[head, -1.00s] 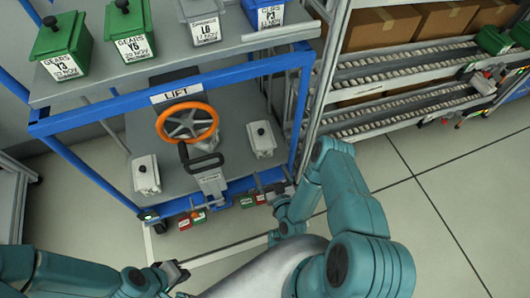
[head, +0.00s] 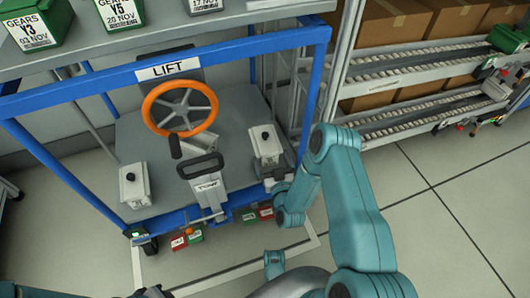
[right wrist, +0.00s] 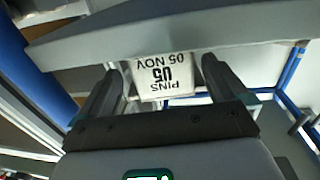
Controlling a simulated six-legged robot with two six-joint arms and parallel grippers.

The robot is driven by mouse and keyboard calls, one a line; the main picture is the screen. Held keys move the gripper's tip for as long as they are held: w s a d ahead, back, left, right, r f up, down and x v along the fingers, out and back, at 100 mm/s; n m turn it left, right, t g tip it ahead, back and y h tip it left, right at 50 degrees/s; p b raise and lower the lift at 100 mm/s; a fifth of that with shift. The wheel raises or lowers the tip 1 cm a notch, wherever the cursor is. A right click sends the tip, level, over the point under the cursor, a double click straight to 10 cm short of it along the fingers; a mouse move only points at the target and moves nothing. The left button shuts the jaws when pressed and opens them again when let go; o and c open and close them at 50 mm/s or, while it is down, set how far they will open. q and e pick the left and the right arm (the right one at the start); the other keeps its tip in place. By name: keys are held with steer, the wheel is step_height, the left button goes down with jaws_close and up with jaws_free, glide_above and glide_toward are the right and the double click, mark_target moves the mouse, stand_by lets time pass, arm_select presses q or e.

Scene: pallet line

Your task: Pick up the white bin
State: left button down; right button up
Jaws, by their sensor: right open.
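Two white bins with dark knobs stand on the rack's lower grey shelf in the head view: one at the left (head: 134,186) and one at the right (head: 266,147). My right gripper (head: 276,180) is low at the shelf's front, just below the right bin, partly hidden by my arm. In the right wrist view my right gripper (right wrist: 163,66) is open, with a white label reading PINS U5 05 NOV (right wrist: 165,82) upside down between its fingers. I cannot tell whether they touch it. Only a bit of my left gripper (head: 150,292) shows at the bottom edge.
An orange handwheel (head: 180,108) and a black handle (head: 201,166) stand between the bins. Blue posts (head: 312,95) frame the rack. Green bins (head: 122,12) sit on the top shelf (head: 165,45). A roller rack with boxes (head: 395,25) is at the right; floor in front of it is clear.

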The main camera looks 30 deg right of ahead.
steer(key=b+x, duration=0.2)
steer(key=x, duration=0.1)
steer(key=b+x, duration=0.1)
steer(key=x, duration=0.1)
steer(key=shift+w+a+f, duration=0.1)
steer(key=shift+w+f, duration=0.15)
steer(key=shift+f, duration=0.05)
steer(key=shift+w+r, duration=0.15)
steer(key=shift+w, duration=0.15)
steer(key=c, duration=1.7)
arm_select(q)
steer(key=w+f, duration=0.1)
steer(key=w+f+t, duration=0.1)
steer(key=f, duration=0.1)
steer(key=shift+w+a, duration=0.15)
arm_select(e)
jaws_close()
steer(key=shift+r, duration=0.15)
